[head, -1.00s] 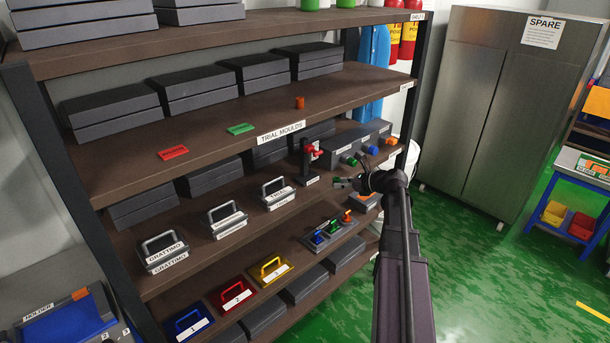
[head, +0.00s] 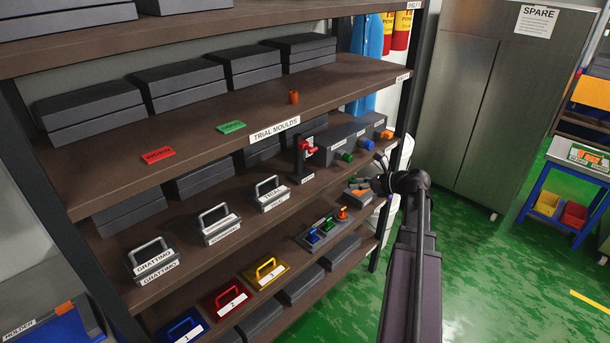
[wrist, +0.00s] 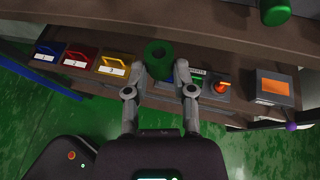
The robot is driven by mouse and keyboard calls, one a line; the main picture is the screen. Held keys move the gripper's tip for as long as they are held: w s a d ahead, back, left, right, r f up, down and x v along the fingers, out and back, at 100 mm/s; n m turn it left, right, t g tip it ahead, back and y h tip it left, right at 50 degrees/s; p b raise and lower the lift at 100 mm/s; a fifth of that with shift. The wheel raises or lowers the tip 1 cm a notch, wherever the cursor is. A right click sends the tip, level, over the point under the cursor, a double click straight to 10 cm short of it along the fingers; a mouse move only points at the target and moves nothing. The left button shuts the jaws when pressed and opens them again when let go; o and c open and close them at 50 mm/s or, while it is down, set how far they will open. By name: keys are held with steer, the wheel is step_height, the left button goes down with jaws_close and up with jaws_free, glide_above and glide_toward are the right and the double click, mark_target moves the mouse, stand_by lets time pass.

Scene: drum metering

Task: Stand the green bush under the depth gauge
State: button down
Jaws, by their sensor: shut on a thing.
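In the head view my gripper (head: 370,182) is at the right end of the shelves, in front of the middle shelf's edge; the bush is too small to make out surely there. A black upright stand with a red part (head: 306,150), which looks like the depth gauge, stands on the middle shelf to the left of my gripper. The spot under its red part is too small to judge.
A grey block with green (head: 345,157), blue (head: 367,144) and orange knobs (head: 386,134) lies beside the stand. Below are a tray of small coloured parts (head: 326,231) and handled blocks (head: 267,270). A steel cabinet (head: 470,110) stands right; the green floor is open.

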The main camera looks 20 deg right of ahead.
glide_toward(300, 173)
steer(key=shift+w+a+f, duration=0.1)
steer(key=shift+w+a, duration=0.3)
stand_by(0.4)
steer(key=shift+w+a, duration=0.35)
steer(key=shift+w, duration=0.15)
steer(key=w+a, duration=0.2)
steer(key=w, duration=0.1)
steer(key=shift+s+f+b, duration=0.1)
steer(key=shift+f+b, duration=0.45)
steer(key=shift+f, duration=0.25)
steer(key=shift+f+b, duration=0.15)
steer(key=shift+b, duration=0.25)
steer(key=shift+c, duration=2.3)
jaws_free()
steer(key=shift+d, duration=0.1)
